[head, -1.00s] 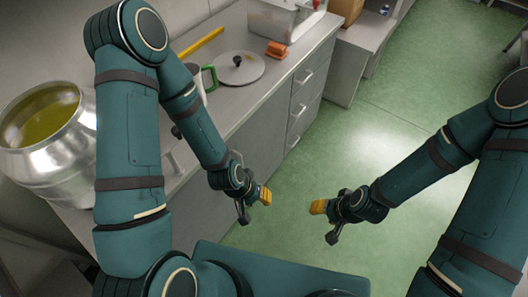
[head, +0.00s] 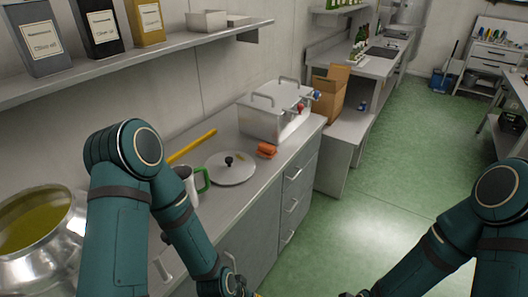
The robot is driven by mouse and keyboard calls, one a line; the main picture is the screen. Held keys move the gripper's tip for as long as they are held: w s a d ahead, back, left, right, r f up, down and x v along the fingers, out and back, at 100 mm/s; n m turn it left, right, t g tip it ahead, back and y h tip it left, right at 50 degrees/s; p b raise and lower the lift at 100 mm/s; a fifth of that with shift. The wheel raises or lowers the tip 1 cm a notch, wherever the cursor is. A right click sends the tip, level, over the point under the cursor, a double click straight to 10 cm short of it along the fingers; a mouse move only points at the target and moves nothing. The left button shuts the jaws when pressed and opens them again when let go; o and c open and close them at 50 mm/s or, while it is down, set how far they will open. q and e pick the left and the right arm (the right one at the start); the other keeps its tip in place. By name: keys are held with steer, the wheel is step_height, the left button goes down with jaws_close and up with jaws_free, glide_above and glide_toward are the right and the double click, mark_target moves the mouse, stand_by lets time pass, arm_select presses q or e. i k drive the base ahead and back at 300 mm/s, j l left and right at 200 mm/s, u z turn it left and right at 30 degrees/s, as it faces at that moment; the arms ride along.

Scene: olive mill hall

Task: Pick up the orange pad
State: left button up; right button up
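The orange pad (head: 267,150) lies on the grey counter, just right of a round lid and in front of a metal box. Nothing touches it from above. My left arm comes in over the counter's near part, well short of the pad. Its gripper is almost wholly cut off by the bottom edge of the head view, with only a sliver of yellow showing. My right arm is at the lower right, over the floor, and its gripper is below the picture.
A round lid with a black knob (head: 230,168), a mug with a green handle (head: 190,183) and a yellow bar (head: 192,146) lie near the pad. A metal box with taps (head: 272,112) stands behind. A shelf (head: 150,62) overhangs the counter's back. Green floor is clear at right.

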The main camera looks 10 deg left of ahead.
mark_target(268, 151)
steer(key=i+l+u, duration=0.15)
steer(key=u, duration=0.5)
steer(key=i+l+u, duration=0.15)
steer(key=l, duration=0.15)
steer(key=i+l+u, duration=0.15)
steer(key=l, duration=0.15)
steer(key=i+l+u, duration=0.1)
steer(key=l, duration=0.25)
steer(key=i+l, duration=0.15)
steer(key=l, duration=0.15)
steer(key=i+l+u, duration=0.1)
steer(key=l, duration=0.25)
steer(key=i+l, duration=0.15)
steer(key=l, duration=0.15)
